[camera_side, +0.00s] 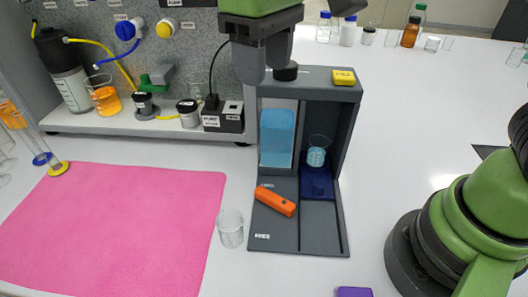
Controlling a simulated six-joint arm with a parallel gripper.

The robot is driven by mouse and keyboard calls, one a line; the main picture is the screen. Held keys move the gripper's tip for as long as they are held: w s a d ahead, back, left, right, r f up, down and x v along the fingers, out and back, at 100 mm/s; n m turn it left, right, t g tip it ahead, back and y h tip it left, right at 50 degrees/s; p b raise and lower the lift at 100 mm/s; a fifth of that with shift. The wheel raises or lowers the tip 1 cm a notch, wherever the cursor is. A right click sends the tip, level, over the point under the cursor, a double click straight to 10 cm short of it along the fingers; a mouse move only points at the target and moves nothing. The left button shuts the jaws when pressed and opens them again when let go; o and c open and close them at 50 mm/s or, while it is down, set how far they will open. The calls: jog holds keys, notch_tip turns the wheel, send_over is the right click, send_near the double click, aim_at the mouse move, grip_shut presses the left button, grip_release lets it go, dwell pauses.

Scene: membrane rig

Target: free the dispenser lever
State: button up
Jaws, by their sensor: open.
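The grey dispenser (345,105) stands at the centre, with a tank of blue liquid (277,138) on its left side. An orange bar (275,201), which looks like the lever, lies slanted on the left half of the dispenser's base. A small label sits just above the bar, and the word "FREE" (262,236) is at the front of the base below it. My gripper (264,68) is above the dispenser's top left, fingers down, open, well above and behind the orange bar. It partly hides the dispenser's top and a black knob (286,71).
A beaker of blue liquid (316,152) stands in the right bay. An empty glass beaker (230,228) stands close left of the base, by a pink mat (120,230). A purple block (353,292) lies at the front edge. Bottles and a pump box (222,118) stand on the left shelf.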

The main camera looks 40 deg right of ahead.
aim_at(264, 191)
notch_tip(264, 191, down, 26)
jog(key=shift+r, duration=0.25)
grip_shut()
